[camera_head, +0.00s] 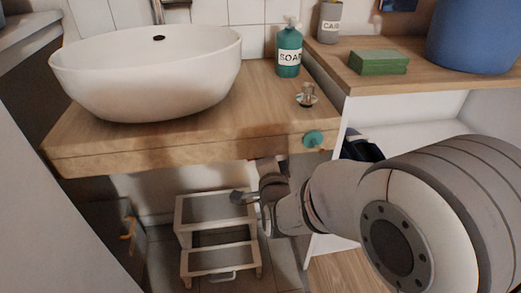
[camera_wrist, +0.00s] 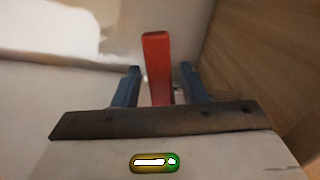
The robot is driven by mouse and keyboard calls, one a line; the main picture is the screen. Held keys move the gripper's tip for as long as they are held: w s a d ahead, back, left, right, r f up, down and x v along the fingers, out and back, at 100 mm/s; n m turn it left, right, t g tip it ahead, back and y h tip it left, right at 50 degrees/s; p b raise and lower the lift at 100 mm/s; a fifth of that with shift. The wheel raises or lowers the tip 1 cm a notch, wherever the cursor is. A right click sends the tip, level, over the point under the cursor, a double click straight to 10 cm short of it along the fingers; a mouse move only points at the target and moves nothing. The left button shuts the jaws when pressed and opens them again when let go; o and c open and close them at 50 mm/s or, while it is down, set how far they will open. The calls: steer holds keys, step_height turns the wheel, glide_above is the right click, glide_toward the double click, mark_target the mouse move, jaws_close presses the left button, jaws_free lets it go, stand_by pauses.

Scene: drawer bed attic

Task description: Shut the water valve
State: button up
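In the wrist view a red valve handle (camera_wrist: 157,62), a flat upright bar, stands between the two blue fingers of my gripper (camera_wrist: 160,69). The fingers are apart, one on each side of the handle. A gap shows on the right; the left finger is close to the handle, and I cannot tell whether it touches. The lower end of the handle and the valve body are hidden behind the gripper. In the head view my arm reaches in from the right, below the wooden counter; the red handle is not visible there.
The wooden counter (camera_head: 180,138) with a white basin (camera_head: 150,75) and a soap bottle (camera_head: 289,52) is above my arm. A small step stool (camera_head: 215,208) stands below. A white shelf unit (camera_head: 410,104) is at right. A wooden surface (camera_wrist: 262,50) borders the wrist view's right side.

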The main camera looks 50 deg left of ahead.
steer(key=shift+o, duration=0.2)
steer(key=shift+s, duration=0.15)
steer(key=shift+s+d, duration=0.15)
steer(key=shift+d, duration=0.05)
steer(key=p+v, duration=0.2)
steer(key=v, duration=0.5)
steer(key=shift+d, duration=0.15)
steer(key=shift+c, duration=0.3)
